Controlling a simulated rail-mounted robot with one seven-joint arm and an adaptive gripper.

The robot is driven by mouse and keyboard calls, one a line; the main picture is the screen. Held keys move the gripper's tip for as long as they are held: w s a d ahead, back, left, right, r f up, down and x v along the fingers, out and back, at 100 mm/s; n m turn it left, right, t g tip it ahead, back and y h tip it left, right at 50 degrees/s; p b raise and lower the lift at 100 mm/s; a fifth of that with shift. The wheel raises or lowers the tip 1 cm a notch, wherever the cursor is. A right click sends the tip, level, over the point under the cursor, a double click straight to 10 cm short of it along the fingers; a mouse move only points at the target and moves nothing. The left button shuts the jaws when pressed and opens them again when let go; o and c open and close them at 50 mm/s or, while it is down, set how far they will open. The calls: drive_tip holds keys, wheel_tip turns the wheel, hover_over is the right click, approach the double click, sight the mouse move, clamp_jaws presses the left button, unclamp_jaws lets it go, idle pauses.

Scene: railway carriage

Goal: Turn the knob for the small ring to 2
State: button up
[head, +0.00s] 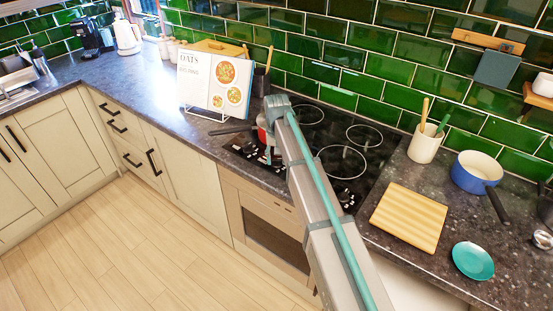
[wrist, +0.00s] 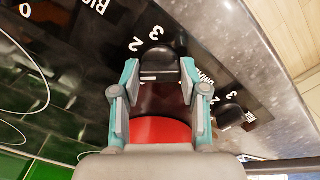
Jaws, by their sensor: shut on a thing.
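The black knob (wrist: 160,66) sits between my fingertips in the wrist view, on the black control panel of the hob. White digits 2 and 3 show beside it; its pointer's exact setting is unclear. My gripper (wrist: 159,77) is shut on this knob, with one teal and grey finger on each side. In the head view my gripper (head: 267,150) is over the front left of the hob (head: 315,116), and my arm hides part of the panel. The label naming this knob's ring is not clearly readable.
A red pot (head: 262,127) stands close by on the hob; its red side (wrist: 160,131) shows between my fingers. Another knob (wrist: 231,117) is to the right in the wrist view. A cutting board (head: 409,217), teal plate (head: 473,261) and blue pan (head: 475,171) lie right.

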sight(276, 159)
drive_tip(key=m, duration=0.4)
drive_tip(key=shift+m, duration=0.3)
drive_tip(key=shift+m+b, duration=0.35)
drive_tip(key=shift+m, duration=1.35)
drive_tip(key=o, duration=1.1)
drive_tip(key=shift+o, duration=0.2)
drive_tip(key=shift+r, duration=0.1)
wheel_tip(276, 159, up, 12)
